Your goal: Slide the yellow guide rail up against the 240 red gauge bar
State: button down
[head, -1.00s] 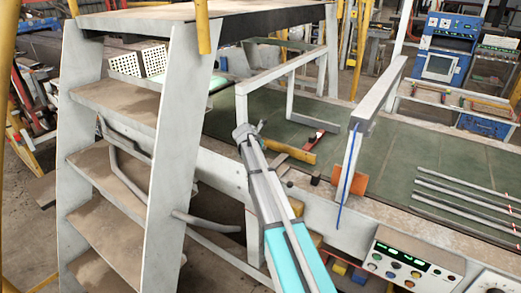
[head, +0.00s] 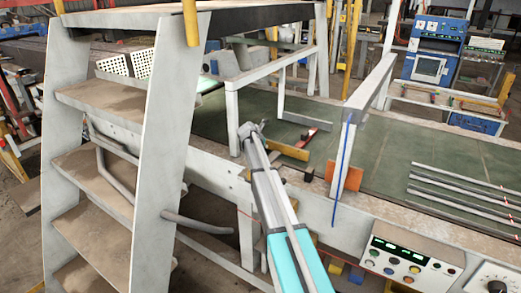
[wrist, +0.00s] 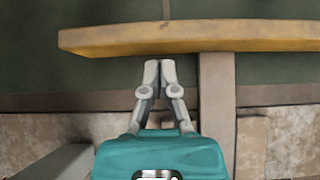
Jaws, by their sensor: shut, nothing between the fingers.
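The yellow guide rail (head: 291,150) lies on the green bed of the bench. It spans the upper part of the wrist view (wrist: 220,36). A grey-brown bar (wrist: 217,105) runs from its near side. A red bar (head: 306,138), probably the gauge bar, lies on the bed behind the rail in the head view; no marking on it is readable. It does not show in the wrist view. My gripper (wrist: 160,66) is shut and empty, its tips at the near edge of the rail. Whether they touch it I cannot tell.
A white frame with posts (head: 345,155) stands over the bed to the right of my arm. An orange plate (head: 345,176) is at its foot. Grey steps (head: 115,130) stand left. Several thin rods (head: 462,190) lie on the bed at right, above a control panel (head: 400,262).

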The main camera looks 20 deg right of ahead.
jog(key=shift+w+d, duration=0.2)
jog(key=shift+d, duration=0.05)
jog(key=w+d, duration=0.1)
jog(key=d, duration=0.1)
jog(key=w+d, duration=0.3)
jog(key=shift+w+d, duration=0.3)
jog(key=shift+d, duration=0.1)
jog(key=shift+s+a, duration=0.15)
jog(key=shift+s+a, duration=0.3)
jog(key=shift+a, duration=0.05)
jog(key=a, duration=0.1)
jog(key=s+a+r+p, duration=0.1)
jog(key=s+a, duration=0.1)
jog(key=shift+s+r, duration=0.2)
jog(key=shift+r, duration=0.05)
jog(key=p+v, duration=0.6)
jog(key=v, duration=0.2)
jog(key=shift+a, duration=0.2)
jog(key=shift+s+f, duration=0.1)
jog(key=shift+s, duration=0.05)
